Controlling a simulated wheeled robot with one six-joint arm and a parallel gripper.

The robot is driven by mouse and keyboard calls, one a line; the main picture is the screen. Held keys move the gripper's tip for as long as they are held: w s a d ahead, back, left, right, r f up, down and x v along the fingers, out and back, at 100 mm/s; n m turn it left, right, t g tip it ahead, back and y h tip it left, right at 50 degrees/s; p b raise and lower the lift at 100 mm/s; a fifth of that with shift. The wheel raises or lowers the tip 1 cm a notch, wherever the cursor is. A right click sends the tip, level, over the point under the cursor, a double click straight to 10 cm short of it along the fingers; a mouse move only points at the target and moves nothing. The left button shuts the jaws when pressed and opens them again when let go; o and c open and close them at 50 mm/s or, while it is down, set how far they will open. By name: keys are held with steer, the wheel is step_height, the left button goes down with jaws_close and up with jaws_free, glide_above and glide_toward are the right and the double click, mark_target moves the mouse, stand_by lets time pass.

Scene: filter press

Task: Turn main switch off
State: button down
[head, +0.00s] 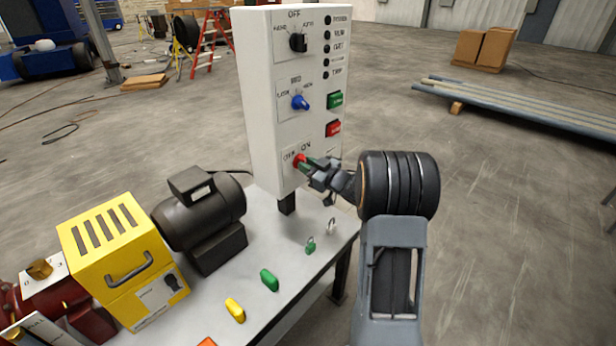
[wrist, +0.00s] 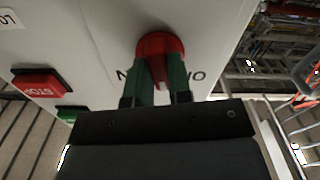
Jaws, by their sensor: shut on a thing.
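The main switch is a red rotary knob (head: 299,161) low on the front of the white control box (head: 258,60), with the word ON beside it. It also shows in the wrist view, where the red knob (wrist: 160,46) sits at top centre. My gripper (head: 310,164) reaches it from the right. In the wrist view my gripper's green fingertips (wrist: 163,78) are shut on the knob's handle, one on each side. The fingers partly cover the lettering around the knob, so the handle's exact setting is hard to read.
Above the knob are a red button (head: 333,128), a green button (head: 335,100), a blue selector (head: 300,102) and a black selector (head: 298,42). A black motor (head: 205,215), a yellow guard (head: 120,250) and loose tags are on the table (head: 290,262).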

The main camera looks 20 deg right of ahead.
steer(key=n+b, duration=0.6)
steer(key=b, duration=0.1)
steer(key=shift+f, duration=0.15)
steer(key=shift+n, duration=0.5)
steer(key=c, duration=1)
jaws_free()
steer(key=shift+c, duration=0.2)
steer(key=v, duration=1.3)
steer(key=shift+s+d, duration=0.25)
steer(key=shift+s, duration=0.1)
